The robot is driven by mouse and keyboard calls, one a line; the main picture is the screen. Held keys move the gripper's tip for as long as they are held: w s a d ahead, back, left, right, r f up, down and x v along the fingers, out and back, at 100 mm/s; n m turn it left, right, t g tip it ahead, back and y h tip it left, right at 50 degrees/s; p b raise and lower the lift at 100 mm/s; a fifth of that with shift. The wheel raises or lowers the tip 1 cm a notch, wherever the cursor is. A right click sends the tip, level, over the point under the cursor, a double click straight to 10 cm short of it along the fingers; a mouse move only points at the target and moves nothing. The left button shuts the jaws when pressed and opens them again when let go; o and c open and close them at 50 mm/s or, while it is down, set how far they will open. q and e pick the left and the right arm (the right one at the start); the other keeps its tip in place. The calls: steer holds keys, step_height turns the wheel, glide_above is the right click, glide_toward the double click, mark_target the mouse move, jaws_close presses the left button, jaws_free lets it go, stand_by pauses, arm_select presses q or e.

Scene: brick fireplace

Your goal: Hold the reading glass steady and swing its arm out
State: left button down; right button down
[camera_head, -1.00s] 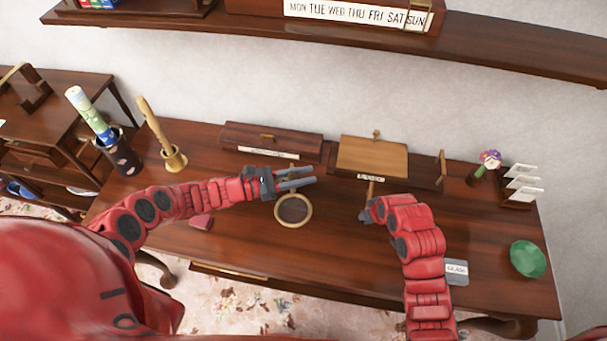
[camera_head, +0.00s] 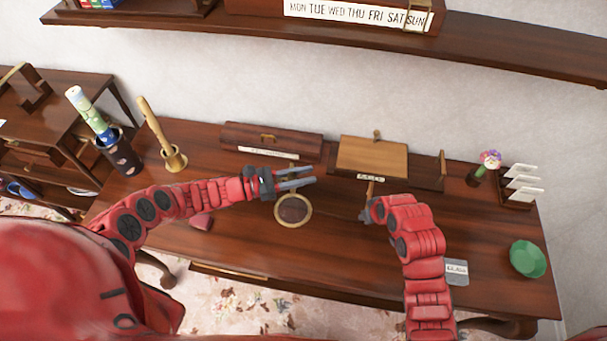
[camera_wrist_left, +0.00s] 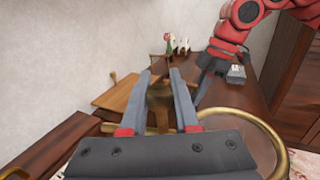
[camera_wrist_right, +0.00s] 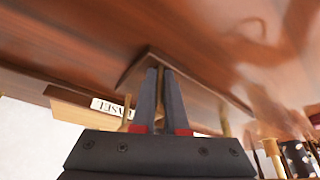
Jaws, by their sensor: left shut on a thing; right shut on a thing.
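The reading glass (camera_head: 293,224), a round brass ring with a dark lens, is at the middle of the desk. Its ring also shows at lower right in the left wrist view (camera_wrist_left: 262,122). My left gripper (camera_head: 313,174) is just behind the ring, shut on a brass part (camera_wrist_left: 159,108) between its fingers. My right gripper (camera_head: 366,214) is to the right of the ring, pointing away from me. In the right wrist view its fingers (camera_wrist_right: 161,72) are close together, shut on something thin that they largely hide. A thin brass piece (camera_head: 370,188) shows beyond that gripper.
A slanted wooden box (camera_head: 372,155) and a long dark box (camera_head: 270,140) stand behind the grippers. A brass cup (camera_head: 174,158) and dark holder (camera_head: 119,154) are at left. The front middle is clear.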

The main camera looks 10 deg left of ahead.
arm_select(q)
steer(key=shift+s+a+m+g+h, duration=0.15)
steer(key=shift+a+m+g+h, duration=0.15)
steer(key=shift+m+g, duration=0.4)
steer(key=shift+s+a+m+g+h, duration=0.2)
steer(key=shift+m+g, duration=0.25)
steer(key=shift+g, duration=0.5)
steer(key=shift+s+a+m+g+h, duration=0.2)
steer(key=shift+a+m+g, duration=0.15)
steer(key=shift+m+g, duration=0.35)
arm_select(e)
steer(key=shift+d, duration=0.1)
arm_select(q)
steer(key=c, duration=0.7)
jaws_free()
steer(key=shift+o, duration=0.2)
steer(key=s+a, duration=0.1)
steer(key=a, duration=0.6)
steer(key=shift+a, duration=0.15)
arm_select(e)
steer(key=c, duration=0.9)
jaws_free()
steer(key=shift+o, duration=0.2)
steer(key=shift+r, duration=0.1)
